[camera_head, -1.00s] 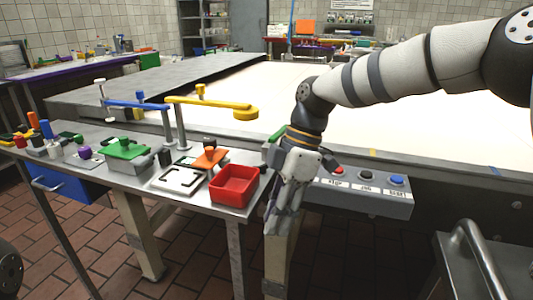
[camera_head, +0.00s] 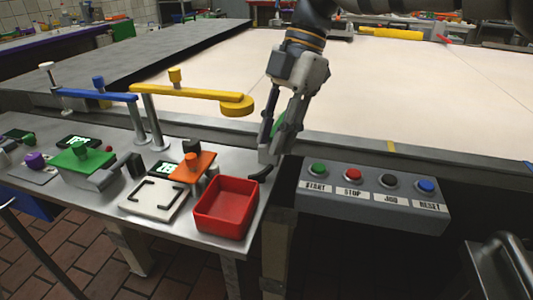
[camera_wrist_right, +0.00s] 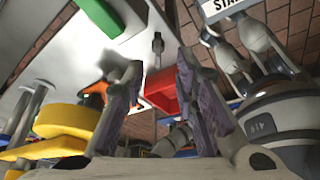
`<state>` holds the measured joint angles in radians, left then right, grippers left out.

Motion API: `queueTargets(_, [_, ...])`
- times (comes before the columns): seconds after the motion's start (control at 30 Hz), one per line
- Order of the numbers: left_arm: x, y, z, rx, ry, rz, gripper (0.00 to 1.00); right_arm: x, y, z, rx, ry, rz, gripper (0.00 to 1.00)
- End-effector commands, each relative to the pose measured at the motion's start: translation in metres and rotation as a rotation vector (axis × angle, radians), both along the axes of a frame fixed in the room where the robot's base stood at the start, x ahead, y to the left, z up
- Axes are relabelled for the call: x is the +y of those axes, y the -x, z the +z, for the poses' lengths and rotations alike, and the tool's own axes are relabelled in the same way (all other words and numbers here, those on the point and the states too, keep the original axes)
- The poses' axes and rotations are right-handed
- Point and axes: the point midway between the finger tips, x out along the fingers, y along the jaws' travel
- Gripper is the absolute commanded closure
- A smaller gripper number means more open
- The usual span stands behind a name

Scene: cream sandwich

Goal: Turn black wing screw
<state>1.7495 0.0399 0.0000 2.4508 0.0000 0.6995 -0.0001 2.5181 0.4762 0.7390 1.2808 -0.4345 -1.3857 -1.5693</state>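A small black curved part (camera_head: 262,174) lies at the right edge of the steel table, just behind the red bin; it may be the black wing screw, but its shape is too small to be sure. In the right wrist view a dark upright part (camera_wrist_right: 158,45) shows beyond and between the fingertips, apart from them. My right gripper (camera_head: 273,150) points down above the table's right edge, close to the black part. In the wrist view its two fingers (camera_wrist_right: 157,65) are spread with nothing between them. My left gripper is not in view.
A red bin (camera_head: 226,209), an orange-topped device (camera_head: 192,167), a white plate (camera_head: 153,198) and a green clamp (camera_head: 82,160) stand left of the gripper. A yellow arm (camera_head: 195,92) reaches over the table. A button panel (camera_head: 375,198) is to the right.

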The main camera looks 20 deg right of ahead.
Motion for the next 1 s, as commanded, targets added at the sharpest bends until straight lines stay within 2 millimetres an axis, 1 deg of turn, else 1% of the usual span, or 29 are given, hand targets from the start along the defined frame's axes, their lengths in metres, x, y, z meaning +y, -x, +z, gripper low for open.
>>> queueTargets(0.03, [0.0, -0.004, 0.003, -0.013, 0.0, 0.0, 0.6, 0.004, 0.003, -0.008, -0.001, 0.002, 0.001, 0.73])
queueTargets(0.13, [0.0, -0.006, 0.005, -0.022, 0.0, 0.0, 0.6, 0.011, 0.005, -0.026, -0.001, 0.001, 0.001, 0.73])
queueTargets(0.2, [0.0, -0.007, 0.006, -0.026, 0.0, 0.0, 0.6, 0.014, 0.006, -0.035, -0.002, 0.001, 0.001, 0.73])
queueTargets(0.3, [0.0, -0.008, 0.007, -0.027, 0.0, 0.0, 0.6, 0.016, 0.007, -0.042, -0.002, 0.001, -0.001, 0.73])
queueTargets(0.53, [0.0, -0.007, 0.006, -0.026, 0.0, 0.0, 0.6, 0.017, 0.007, -0.045, -0.001, 0.001, -0.001, 0.73])
queueTargets(0.57, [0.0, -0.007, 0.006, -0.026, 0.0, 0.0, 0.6, 0.017, 0.007, -0.045, -0.001, 0.001, -0.001, 0.76])
queueTargets(0.6, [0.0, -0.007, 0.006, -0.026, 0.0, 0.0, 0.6, 0.017, 0.007, -0.045, -0.001, 0.001, -0.001, 0.85])
queueTargets(0.67, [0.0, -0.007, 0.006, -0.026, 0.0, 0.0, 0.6, 0.017, 0.007, -0.044, -0.001, 0.001, -0.001, 0.98])
queueTargets(0.7, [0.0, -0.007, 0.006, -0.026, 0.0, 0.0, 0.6, 0.017, 0.007, -0.044, -0.001, 0.001, -0.001, 1.0])
queueTargets(1.0, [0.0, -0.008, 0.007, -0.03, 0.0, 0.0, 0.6, 0.017, 0.007, -0.043, -0.001, 0.002, -0.012, 1.0])
